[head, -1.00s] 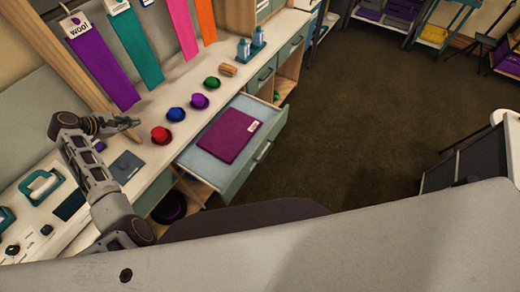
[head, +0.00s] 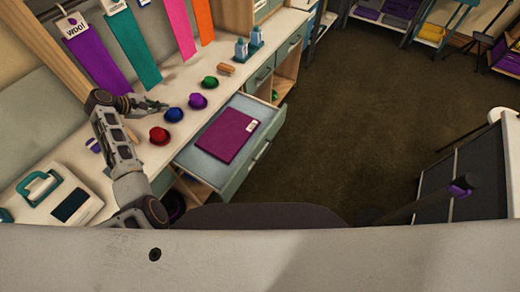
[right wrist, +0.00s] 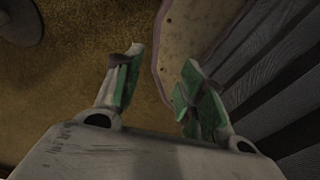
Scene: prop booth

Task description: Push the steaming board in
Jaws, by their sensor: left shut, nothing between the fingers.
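The steaming board (head: 192,156) appears as a pale grey-blue, drawer-like board pulled out from the counter front. A purple sheet (head: 222,143) with a white label lies on it. My left gripper (head: 160,105) is shut and empty above the counter, left of the blue hat and behind the red hat, apart from the board. My right gripper (right wrist: 163,72) is open and empty in the right wrist view, over the brown floor. It is not visible in the head view.
A teal-handled device (head: 40,187) is at the left. The carpet (head: 330,120) right of the board is clear.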

